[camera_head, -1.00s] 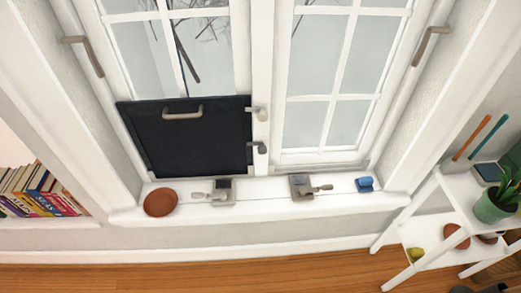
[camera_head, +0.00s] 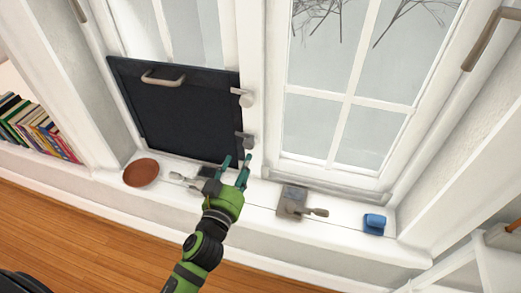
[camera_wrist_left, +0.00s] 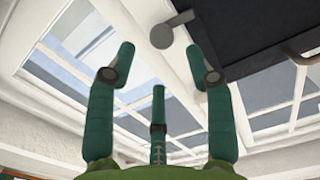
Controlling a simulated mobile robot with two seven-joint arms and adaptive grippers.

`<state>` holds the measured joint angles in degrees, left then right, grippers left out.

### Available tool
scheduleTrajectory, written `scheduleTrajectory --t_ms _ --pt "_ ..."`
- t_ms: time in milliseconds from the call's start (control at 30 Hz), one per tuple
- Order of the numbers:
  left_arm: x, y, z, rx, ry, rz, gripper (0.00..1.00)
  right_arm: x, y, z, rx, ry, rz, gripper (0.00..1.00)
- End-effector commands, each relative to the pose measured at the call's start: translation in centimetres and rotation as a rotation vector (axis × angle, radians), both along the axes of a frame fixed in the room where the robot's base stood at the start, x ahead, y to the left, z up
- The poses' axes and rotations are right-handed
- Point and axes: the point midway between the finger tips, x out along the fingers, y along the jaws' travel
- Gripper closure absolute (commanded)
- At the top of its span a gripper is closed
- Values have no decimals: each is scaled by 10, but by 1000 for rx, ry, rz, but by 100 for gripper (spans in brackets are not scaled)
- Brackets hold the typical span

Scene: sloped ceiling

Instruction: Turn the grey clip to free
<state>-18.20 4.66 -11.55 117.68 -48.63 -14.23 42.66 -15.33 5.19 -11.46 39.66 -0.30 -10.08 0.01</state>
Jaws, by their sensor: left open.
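A dark panel (camera_head: 175,105) stands against the left window. Two clips sit on the window post at its right edge: a pale upper one (camera_head: 245,99) and a darker grey lower one (camera_head: 247,142). The grey clip's lever points left, over the panel's edge. My left gripper (camera_head: 236,165) is open and empty, just below the grey clip and apart from it in the head view. In the left wrist view, a grey clip (camera_wrist_left: 162,36) with a round base shows beyond the open fingers (camera_wrist_left: 165,66), its lever towards the dark panel (camera_wrist_left: 265,40). My right gripper is out of view.
On the white sill (camera_head: 330,228) are a brown round dish (camera_head: 141,172), a grey device with a lever (camera_head: 293,202) and a blue object (camera_head: 374,224). Another device is partly hidden behind my left gripper. Books (camera_head: 38,128) stand at the left.

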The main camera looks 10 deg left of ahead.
Motion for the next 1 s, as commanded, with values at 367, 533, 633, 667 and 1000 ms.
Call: scheduleTrajectory --t_ms 367,533,633,667,1000 --pt "51 -2 6 3 -12 -4 47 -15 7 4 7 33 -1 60" --pt "66 -3 4 1 -9 -4 47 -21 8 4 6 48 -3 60" --pt "69 -3 3 0 -8 -4 47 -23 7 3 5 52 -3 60" --pt "70 -3 3 0 -8 -3 47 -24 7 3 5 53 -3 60" --pt "70 -3 3 0 -8 -3 100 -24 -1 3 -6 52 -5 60"
